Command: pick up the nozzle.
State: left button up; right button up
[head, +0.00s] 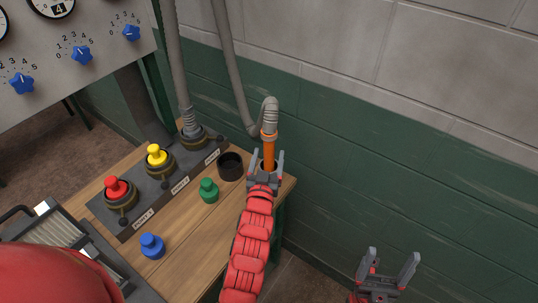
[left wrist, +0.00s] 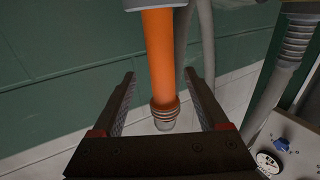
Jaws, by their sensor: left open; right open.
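The nozzle (head: 269,149) is an orange tube standing upright near the table's back right corner, with a ribbed grey hose (head: 271,108) bent over its top. My left gripper (head: 268,156) is open, with one finger on each side of the nozzle's lower part. In the left wrist view the nozzle (left wrist: 161,55) lies between the two spread fingers (left wrist: 160,78), with visible gaps on both sides. The nozzle's lower end is partly hidden by my gripper in the head view. My right gripper (head: 393,257) is open and empty, off the table at the lower right.
A black round holder (head: 230,168) and a green plug (head: 209,191) stand just left of the nozzle. Red (head: 117,188) and yellow (head: 156,155) plugs sit in a labelled strip; a blue plug (head: 152,246) stands in front. A wall (head: 350,160) rises behind.

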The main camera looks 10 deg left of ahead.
aim_at(268, 152)
pick_arm(q)
jog(key=w, duration=0.2)
jog(key=w+p, duration=0.1)
jog(key=shift+w+a, duration=0.25)
jog(key=shift+a, duration=0.05)
jog(key=shift+r, duration=0.1)
grip_shut()
